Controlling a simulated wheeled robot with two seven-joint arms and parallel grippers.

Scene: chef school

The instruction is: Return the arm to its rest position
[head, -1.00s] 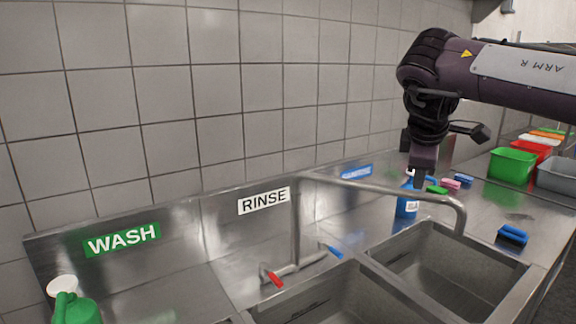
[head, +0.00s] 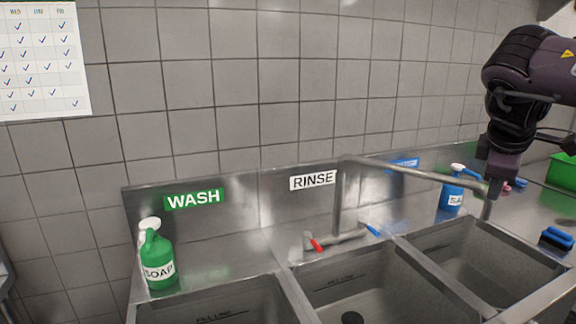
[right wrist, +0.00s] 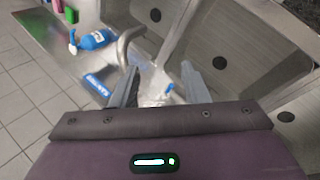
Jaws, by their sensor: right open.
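My right arm comes in from the right in the head view. Its gripper (head: 494,188) points down near the end of the faucet, in front of the blue spray bottle's right side. In the right wrist view, the two fingers of my right gripper (right wrist: 161,88) stand apart with nothing held between them. The faucet (right wrist: 166,45) and sink lie beyond the fingers there. I cannot tell from the head view whether the gripper touches the faucet. My left gripper is not in view.
The faucet (head: 415,177) arches over steel sinks (head: 470,262). A green soap bottle (head: 158,258) stands at left. The blue spray bottle (head: 452,194), a blue brush (head: 556,239) and a green bin (head: 563,172) are at right. A tiled wall (head: 240,90) is behind.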

